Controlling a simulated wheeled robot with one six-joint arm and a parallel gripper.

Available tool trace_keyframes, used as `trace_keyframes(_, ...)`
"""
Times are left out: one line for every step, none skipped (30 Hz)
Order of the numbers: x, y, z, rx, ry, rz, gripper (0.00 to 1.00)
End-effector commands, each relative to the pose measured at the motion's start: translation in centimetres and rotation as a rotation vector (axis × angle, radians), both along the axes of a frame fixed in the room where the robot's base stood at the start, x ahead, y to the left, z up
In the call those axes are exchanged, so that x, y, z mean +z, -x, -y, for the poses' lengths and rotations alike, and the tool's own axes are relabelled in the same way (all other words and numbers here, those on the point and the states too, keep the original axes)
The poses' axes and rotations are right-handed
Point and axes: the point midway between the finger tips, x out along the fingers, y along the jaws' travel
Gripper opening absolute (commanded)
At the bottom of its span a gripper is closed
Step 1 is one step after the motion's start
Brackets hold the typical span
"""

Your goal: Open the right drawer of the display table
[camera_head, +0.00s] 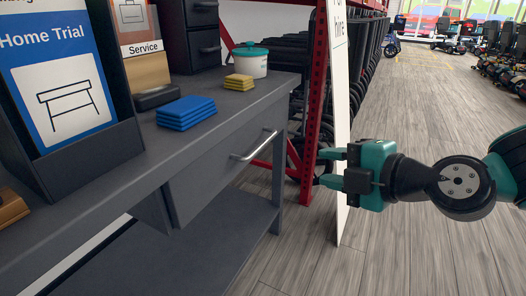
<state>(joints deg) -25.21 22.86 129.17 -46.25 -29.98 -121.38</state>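The grey display table (110,207) runs along the left side of the view. Its right drawer (215,178) is a grey front with a silver bar handle (253,145). The drawer looks shut, though its left side edge and underside show below the tabletop. My gripper (322,168) is to the right of the handle, apart from it, with its two teal fingers pointing left. The fingers are spread with a gap between them, and nothing shows in the gap. The fingertips overlap the red rack and white panel in the picture.
On the tabletop are blue cloths (186,112), yellow sponges (238,82), a white pot with a teal lid (250,62) and a sign holder (75,95). A red rack (313,100) and a white panel (341,110) stand beside the table.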

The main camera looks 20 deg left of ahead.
Motion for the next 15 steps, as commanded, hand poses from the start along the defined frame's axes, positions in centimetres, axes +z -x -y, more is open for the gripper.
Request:
trace_keyframes(-0.8, -0.5, -0.7, 0.008, 0.001, 0.078, 0.37)
trace_keyframes(-0.9, -0.8, -0.9, 0.008, 0.001, 0.122, 0.37)
trace_keyframes(-1.0, -1.2, -1.2, 0.007, 0.003, 0.174, 0.37)
trace_keyframes(-1.1, -1.4, -1.3, 0.007, 0.005, 0.203, 0.37)
trace_keyframes(-1.1, -1.5, -1.4, 0.006, 0.006, 0.228, 0.37)
trace_keyframes(-1.2, -1.7, -1.6, 0.005, 0.008, 0.252, 0.37)
trace_keyframes(-1.2, -1.9, -1.7, 0.004, 0.009, 0.266, 0.37)
trace_keyframes(-1.2, -2.0, -1.9, 0.003, 0.010, 0.275, 0.37)
trace_keyframes(-1.3, -2.2, -2.2, 0.004, 0.011, 0.281, 0.37)
trace_keyframes(-1.3, -2.3, -2.5, 0.005, 0.012, 0.283, 0.37)
trace_keyframes(-1.3, -2.5, -2.8, 0.006, 0.011, 0.284, 0.37)
trace_keyframes(-1.5, -2.7, -3.4, 0.006, 0.012, 0.283, 0.37)
trace_keyframes(-1.6, -2.9, -3.9, 0.007, 0.011, 0.284, 0.37)
trace_keyframes(-1.7, -3.2, -4.4, 0.006, 0.011, 0.283, 0.37)
trace_keyframes(-1.9, -3.6, -5.1, 0.006, 0.011, 0.283, 0.37)
